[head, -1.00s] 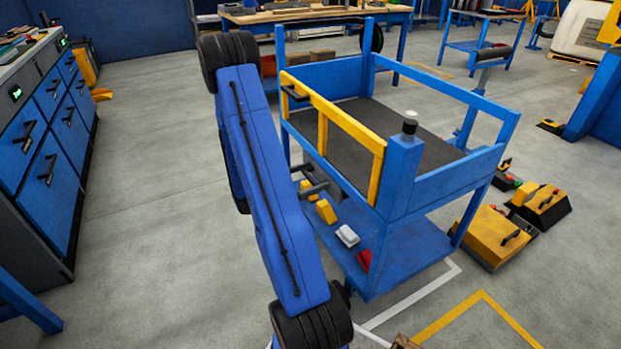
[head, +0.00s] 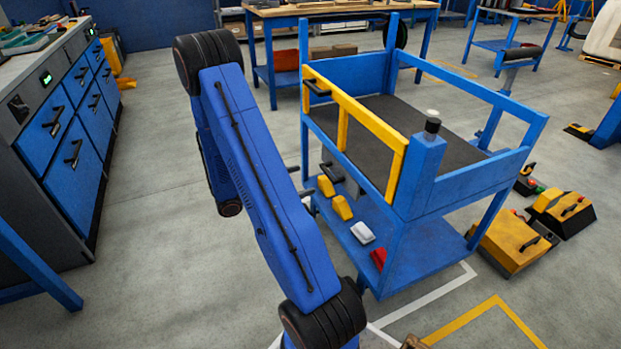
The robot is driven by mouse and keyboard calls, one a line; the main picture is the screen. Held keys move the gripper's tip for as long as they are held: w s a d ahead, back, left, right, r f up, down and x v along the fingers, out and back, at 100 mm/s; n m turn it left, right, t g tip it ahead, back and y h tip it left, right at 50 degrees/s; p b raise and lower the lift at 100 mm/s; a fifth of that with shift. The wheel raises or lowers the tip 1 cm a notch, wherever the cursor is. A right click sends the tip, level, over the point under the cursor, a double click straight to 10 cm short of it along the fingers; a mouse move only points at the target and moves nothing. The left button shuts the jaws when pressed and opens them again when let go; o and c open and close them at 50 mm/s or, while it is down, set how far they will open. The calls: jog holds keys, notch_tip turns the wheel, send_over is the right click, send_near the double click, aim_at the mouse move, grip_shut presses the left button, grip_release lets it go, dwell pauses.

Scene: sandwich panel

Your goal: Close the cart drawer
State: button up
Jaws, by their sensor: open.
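The blue cart (head: 470,184) stands right of my arm, with a dark-floored upper tray and a lower shelf. A yellow frame (head: 362,118) spans its near left side, with a black handle (head: 317,87) near the far end. I cannot make out a separate drawer or how far one is out. My gripper (head: 299,181) is mostly hidden behind my blue arm. Two dark finger ends show past the arm's right edge, apart from each other and empty. They are left of the cart's lower shelf, apart from the handle.
Yellow, white and red items (head: 362,232) lie on the lower shelf. A blue drawer cabinet (head: 75,125) stands at the left. Yellow cases (head: 512,243) are on the floor right of the cart. A workbench (head: 335,14) is behind. Floor between cabinet and arm is clear.

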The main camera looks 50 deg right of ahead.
jog(key=shift+v, duration=2.5)
jog(key=s+a+r+m+t+y, duration=0.4)
jog(key=a+r, duration=0.3)
jog(key=a, duration=0.4)
jog(key=s+a+r+m+t+y, duration=0.4)
jog(key=s+a+r+t+y, duration=0.1)
jog(key=a, duration=0.5)
jog(key=s+a+r+m+t+y, duration=0.4)
jog(key=s+a+r+y, duration=0.2)
jog(key=a+r, duration=0.4)
jog(key=shift+s+a+r+t+y, duration=0.3)
jog(key=shift+s+a+y, duration=0.1)
jog(key=shift+s+a, duration=0.45)
